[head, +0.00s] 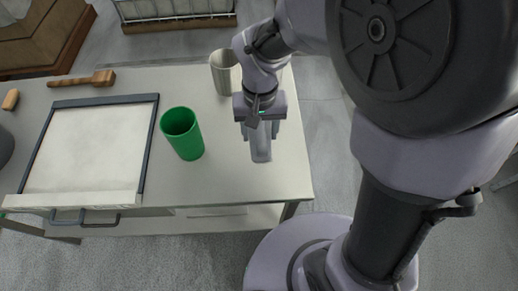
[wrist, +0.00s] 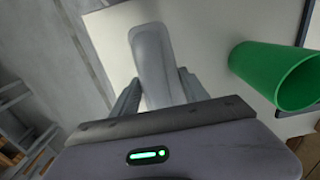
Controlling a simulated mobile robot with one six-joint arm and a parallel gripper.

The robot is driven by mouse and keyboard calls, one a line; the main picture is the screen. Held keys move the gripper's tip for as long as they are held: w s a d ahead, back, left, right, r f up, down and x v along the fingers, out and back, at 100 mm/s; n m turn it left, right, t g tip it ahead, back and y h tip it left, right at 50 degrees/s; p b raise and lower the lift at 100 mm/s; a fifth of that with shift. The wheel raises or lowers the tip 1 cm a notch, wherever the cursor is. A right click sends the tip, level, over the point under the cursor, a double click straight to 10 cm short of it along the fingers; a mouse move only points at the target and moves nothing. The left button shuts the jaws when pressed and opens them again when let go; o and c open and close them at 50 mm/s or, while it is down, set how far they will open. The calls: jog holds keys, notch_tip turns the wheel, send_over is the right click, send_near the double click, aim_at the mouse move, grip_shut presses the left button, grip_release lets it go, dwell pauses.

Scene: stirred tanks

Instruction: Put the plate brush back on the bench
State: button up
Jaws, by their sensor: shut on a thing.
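My gripper (head: 260,130) is over the right end of the pale bench (head: 225,180). It is shut on a smooth, long grey thing, which I take for the plate brush (head: 261,153). In the wrist view the plate brush (wrist: 151,55) sticks out beyond the two fingers of my gripper (wrist: 158,90), with the bench top behind it. No bristles show, and the part between the fingers is partly hidden. I cannot tell whether it touches the bench.
A green cup (head: 183,134) stands left of my gripper, and a grey metal cup (head: 224,73) stands behind. A framed white panel (head: 90,150) and a wooden-handled tool (head: 82,80) lie farther left. The bench's front right corner is clear.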

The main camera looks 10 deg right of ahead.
jog(key=shift+s+a+f, duration=0.2)
jog(key=shift+s+a, duration=0.1)
notch_tip(320, 180, down, 10)
jog(key=b, duration=0.5)
jog(key=shift+w+r, duration=0.1)
jog(key=shift+r, duration=0.2)
jog(key=shift+f, duration=0.1)
jog(key=o, duration=0.9)
jog(key=shift+f, duration=0.1)
jog(key=o, duration=0.4)
